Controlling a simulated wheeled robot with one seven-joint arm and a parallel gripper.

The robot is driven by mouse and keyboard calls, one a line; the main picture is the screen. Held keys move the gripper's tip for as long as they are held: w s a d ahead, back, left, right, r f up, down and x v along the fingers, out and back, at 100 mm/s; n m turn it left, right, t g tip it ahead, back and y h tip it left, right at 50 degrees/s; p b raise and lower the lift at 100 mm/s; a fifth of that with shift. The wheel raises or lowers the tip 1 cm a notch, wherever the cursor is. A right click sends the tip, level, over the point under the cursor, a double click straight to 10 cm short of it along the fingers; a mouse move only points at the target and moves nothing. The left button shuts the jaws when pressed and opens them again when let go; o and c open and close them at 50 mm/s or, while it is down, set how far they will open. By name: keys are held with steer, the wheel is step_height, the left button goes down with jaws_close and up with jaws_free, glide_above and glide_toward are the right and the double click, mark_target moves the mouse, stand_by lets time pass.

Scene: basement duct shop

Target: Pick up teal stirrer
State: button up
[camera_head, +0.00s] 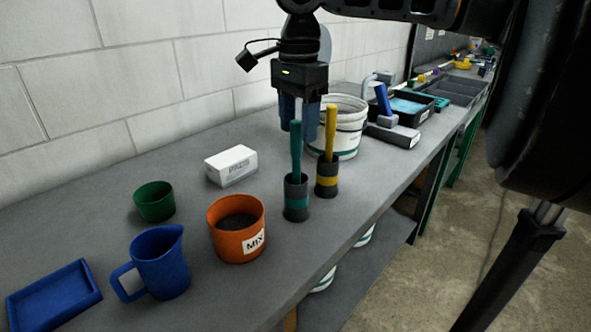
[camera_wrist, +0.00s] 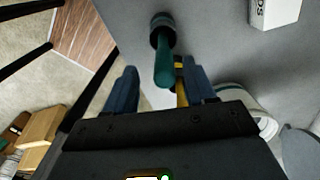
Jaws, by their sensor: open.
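The teal stirrer (camera_head: 296,151) stands upright in a dark holder with a teal band (camera_head: 296,203) on the grey bench. In the wrist view the teal stirrer (camera_wrist: 165,66) points up toward the camera, between the two blue fingers and beyond their tips. My gripper (camera_head: 298,138) hangs above and behind the stirrers with its fingers down; in the wrist view my gripper (camera_wrist: 160,70) is open and empty. A yellow stirrer (camera_head: 330,134) stands in a yellow-banded holder just right of the teal one. In the wrist view the yellow stirrer (camera_wrist: 181,92) is partly hidden.
An orange MIX tub (camera_head: 232,240), a blue jug (camera_head: 165,268), a green cup (camera_head: 154,202) and a white box (camera_head: 231,167) stand to the left. A white bucket (camera_head: 350,140) stands close behind the yellow stirrer. The bench's front edge is near the holders.

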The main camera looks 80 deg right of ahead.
mark_target(296, 157)
steer(key=f, duration=0.5)
steer(key=shift+w+d, duration=0.15)
steer(key=shift+w, duration=0.05)
steer(key=shift+c, duration=0.2)
jaws_close()
